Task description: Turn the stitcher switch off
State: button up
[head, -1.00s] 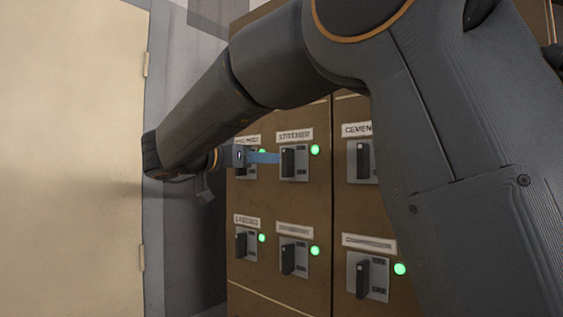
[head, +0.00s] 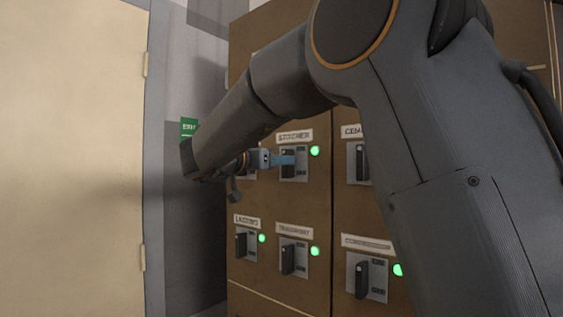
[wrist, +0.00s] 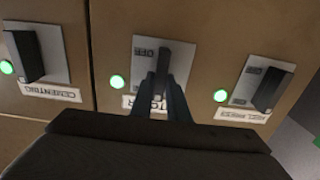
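The stitcher switch is a dark upright handle (head: 287,164) on a grey plate under a "STITCHER" label (head: 295,137). A green lamp (head: 315,151) beside it is lit. My gripper (head: 284,160), with blue fingers in the head view, reaches it from the left and partly covers the handle. In the wrist view, which is upside down, my gripper's dark fingers (wrist: 165,88) lie on either side of the switch handle (wrist: 163,58). "OFF" shows at the top of its plate there. I cannot tell whether the fingers press on the handle.
Other switches with lit green lamps surround it: cementing (wrist: 27,55), one with a partly legible label (wrist: 268,90), lasting (head: 241,244), another below (head: 288,258) and compressor (head: 362,278). A pale door (head: 70,160) stands at left. A green exit sign (head: 188,127) shows beyond my arm.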

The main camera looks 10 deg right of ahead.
grip_shut()
jog(key=shift+s+d+f+m+b, duration=0.15)
jog(key=shift+m+b, duration=1.6)
jog(key=shift+m, duration=1.25)
jog(key=shift+s+f+m+b, duration=0.1)
jog(key=shift+f+m+b, duration=0.1)
jog(key=shift+m+b, duration=2.15)
jog(key=shift+s+d+f+m+b, duration=0.15)
jog(key=shift+m+b, duration=0.95)
jog(key=shift+m, duration=2.55)
jog(key=shift+a, duration=0.1)
jog(key=o, duration=0.6)
grip_release()
jog(key=shift+r, duration=0.1)
jog(key=shift+c, duration=0.2)
